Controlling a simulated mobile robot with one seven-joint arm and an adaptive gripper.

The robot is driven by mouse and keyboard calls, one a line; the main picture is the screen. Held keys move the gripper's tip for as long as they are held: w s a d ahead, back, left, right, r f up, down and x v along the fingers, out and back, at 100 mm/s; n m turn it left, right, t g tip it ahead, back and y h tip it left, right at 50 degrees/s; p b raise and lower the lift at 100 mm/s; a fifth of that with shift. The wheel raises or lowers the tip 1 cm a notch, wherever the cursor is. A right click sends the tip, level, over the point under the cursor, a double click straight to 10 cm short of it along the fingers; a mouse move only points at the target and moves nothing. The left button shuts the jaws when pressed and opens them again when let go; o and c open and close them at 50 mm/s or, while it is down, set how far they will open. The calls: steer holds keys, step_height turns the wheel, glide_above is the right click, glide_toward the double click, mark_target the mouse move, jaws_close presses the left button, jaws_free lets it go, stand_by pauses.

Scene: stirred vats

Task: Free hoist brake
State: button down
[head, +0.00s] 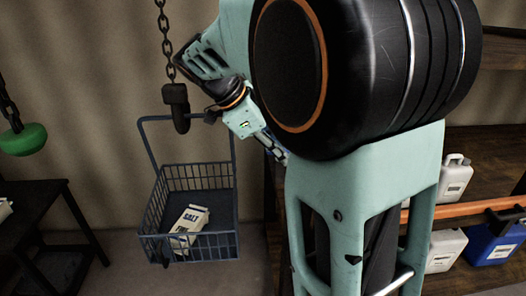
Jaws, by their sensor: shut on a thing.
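My gripper (272,146) is in the middle of the head view, just right of the hanging basket. Its fingers point down and right and partly pass behind my own arm. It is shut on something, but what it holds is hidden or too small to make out. A dark chain (163,40) hangs from above and ends in a dark hook (178,107). A blue wire basket (150,211) with a tall handle hangs at the hook and holds a white salt bag (190,220). I cannot pick out a hoist brake.
A green knob (24,139) hangs on another chain at the far left, above a dark table (35,198). Shelves on the right hold white jugs (455,178) and a blue container (493,246). My arm blocks much of the middle.

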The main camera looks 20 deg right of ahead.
steer(key=shift+f+g+h+b, duration=0.1)
steer(key=shift+g+h+b, duration=0.2)
steer(key=shift+h+b, duration=0.75)
steer(key=c, duration=1.8)
jaws_free()
steer(key=shift+c, duration=0.2)
steer(key=shift+a, duration=0.1)
steer(key=v, duration=1.2)
